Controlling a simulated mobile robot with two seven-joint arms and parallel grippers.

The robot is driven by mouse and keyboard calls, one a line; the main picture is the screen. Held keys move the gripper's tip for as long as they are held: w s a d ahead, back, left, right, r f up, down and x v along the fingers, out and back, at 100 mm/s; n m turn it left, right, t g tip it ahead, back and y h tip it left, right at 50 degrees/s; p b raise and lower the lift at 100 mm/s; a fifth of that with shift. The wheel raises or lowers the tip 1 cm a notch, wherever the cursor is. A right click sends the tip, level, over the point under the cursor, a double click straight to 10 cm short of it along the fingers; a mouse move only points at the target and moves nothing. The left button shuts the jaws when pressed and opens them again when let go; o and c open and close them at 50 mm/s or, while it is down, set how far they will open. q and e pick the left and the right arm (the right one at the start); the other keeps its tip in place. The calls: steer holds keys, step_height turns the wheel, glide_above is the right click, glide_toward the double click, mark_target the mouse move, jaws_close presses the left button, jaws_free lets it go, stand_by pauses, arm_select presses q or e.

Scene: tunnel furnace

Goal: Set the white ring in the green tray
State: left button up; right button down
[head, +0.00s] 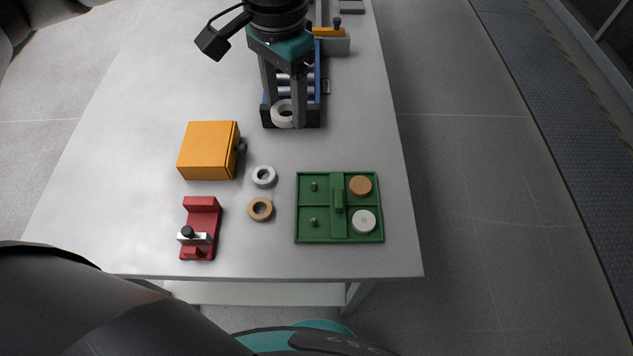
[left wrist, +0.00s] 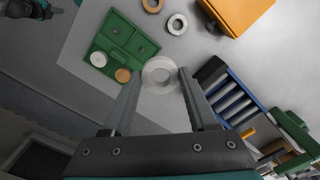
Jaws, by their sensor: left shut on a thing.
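My left gripper (head: 285,119) points down and is shut on a large white ring (head: 277,120), held between its fingertips beside the near end of the roller rack. In the left wrist view the held ring (left wrist: 160,64) shows between the fingertips (left wrist: 160,78). The green tray (head: 338,239) lies at the table's right front, nearer than the gripper. Its two left compartments each have a bare upright peg. An orange disc (head: 360,186) and a white disc (head: 363,221) sit in its right compartments. A dark and teal part of mine at the wrist view's top left may be the right gripper.
A smaller white ring (head: 258,181) and a tan ring (head: 252,211) lie left of the tray. An orange box (head: 207,150) and a red fixture (head: 203,205) stand farther left. The blue-sided roller rack (head: 317,90) is behind. The table's right edge is close to the tray.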

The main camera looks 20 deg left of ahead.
arm_select(q)
steer(key=m, duration=0.2)
steer(key=d+f+m+p, duration=0.1)
steer(key=m, duration=0.1)
steer(key=f+m+p, duration=0.1)
steer(key=m, duration=0.1)
steer(key=shift+s+d, duration=0.15)
steer(key=shift+d, duration=0.05)
steer(key=m, duration=0.1)
steer(key=f+m+p, duration=0.1)
steer(key=m, duration=0.2)
steer(key=shift+s+d+f+p, duration=0.15)
steer(key=shift+s+d+p, duration=0.15)
steer(key=shift+p, duration=0.1)
step_height(320, 180, down, 3)
steer(key=s+d+m+p, duration=0.2)
steer(key=m+p, duration=0.2)
steer(key=m, duration=0.6)
steer(key=m+p, duration=0.4)
steer(key=m, duration=0.9)
glide_above(314, 219)
step_height(314, 219, down, 4)
steer(key=shift+r, duration=0.25)
steer(key=shift+f, duration=0.15)
step_height(314, 219, down, 4)
steer(key=b, duration=0.5)
steer(key=shift+f, duration=0.15)
steer(key=shift+f+b, duration=0.45)
steer(key=shift+f, duration=0.65)
